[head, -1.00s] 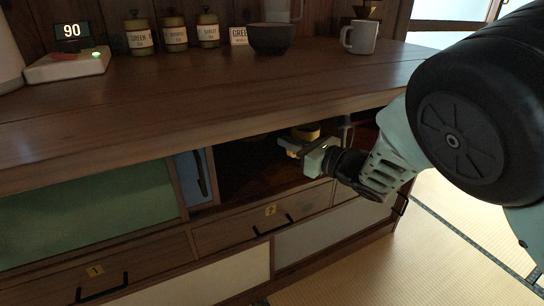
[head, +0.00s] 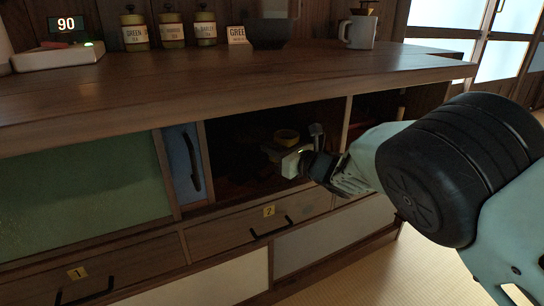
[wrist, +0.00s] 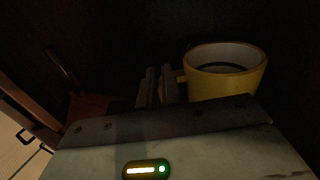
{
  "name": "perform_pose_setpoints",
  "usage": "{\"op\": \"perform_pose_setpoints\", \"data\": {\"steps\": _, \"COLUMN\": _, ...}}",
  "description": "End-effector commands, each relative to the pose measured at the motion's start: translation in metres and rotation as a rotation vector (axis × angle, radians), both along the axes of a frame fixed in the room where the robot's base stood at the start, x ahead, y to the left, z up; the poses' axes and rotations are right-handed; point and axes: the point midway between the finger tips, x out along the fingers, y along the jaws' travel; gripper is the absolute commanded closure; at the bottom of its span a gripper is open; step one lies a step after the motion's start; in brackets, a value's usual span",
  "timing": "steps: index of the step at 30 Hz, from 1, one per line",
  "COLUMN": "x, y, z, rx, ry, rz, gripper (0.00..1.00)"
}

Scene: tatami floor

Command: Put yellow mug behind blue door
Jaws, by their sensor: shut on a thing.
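The yellow mug (head: 287,135) is inside the dark open compartment of the cabinet, upright. It also shows in the wrist view (wrist: 225,78), right of the fingers, its open top facing up. My gripper (head: 284,157) reaches into the compartment from the right and is shut on the mug, by its handle side. The fingers (wrist: 160,87) are dim in the wrist view, and the exact grip on the handle is hard to see. The blue door (head: 181,165) with a black handle stands at the compartment's left side, leaving the opening to its right uncovered. The mug's base is hidden in the head view.
A green panel (head: 85,195) is left of the blue door. A wooden upright (head: 340,135) bounds the opening on the right. The countertop above holds tea jars (head: 171,30), a dark bowl (head: 269,30) and a grey mug (head: 358,31).

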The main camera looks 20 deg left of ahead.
Motion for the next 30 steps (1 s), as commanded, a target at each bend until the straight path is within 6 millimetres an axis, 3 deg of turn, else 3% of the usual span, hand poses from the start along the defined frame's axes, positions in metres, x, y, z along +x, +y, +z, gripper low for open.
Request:
{"op": "perform_pose_setpoints", "data": {"steps": 11, "x": 0.001, "y": 0.001, "z": -0.003, "rx": 0.003, "ry": -0.003, "rz": 0.0, "gripper": 1.0}}
{"op": "perform_pose_setpoints", "data": {"steps": 14, "x": 0.001, "y": 0.001, "z": -0.002, "rx": 0.002, "ry": -0.002, "rz": 0.0, "gripper": 0.72}}
{"op": "perform_pose_setpoints", "data": {"steps": 25, "x": 0.001, "y": 0.001, "z": 0.002, "rx": 0.002, "ry": -0.002, "rz": 0.0, "gripper": 0.72}}
{"op": "perform_pose_setpoints", "data": {"steps": 30, "x": -0.005, "y": -0.021, "z": 0.003, "rx": 0.0, "ry": 0.001, "rz": -0.002, "gripper": 0.72}}
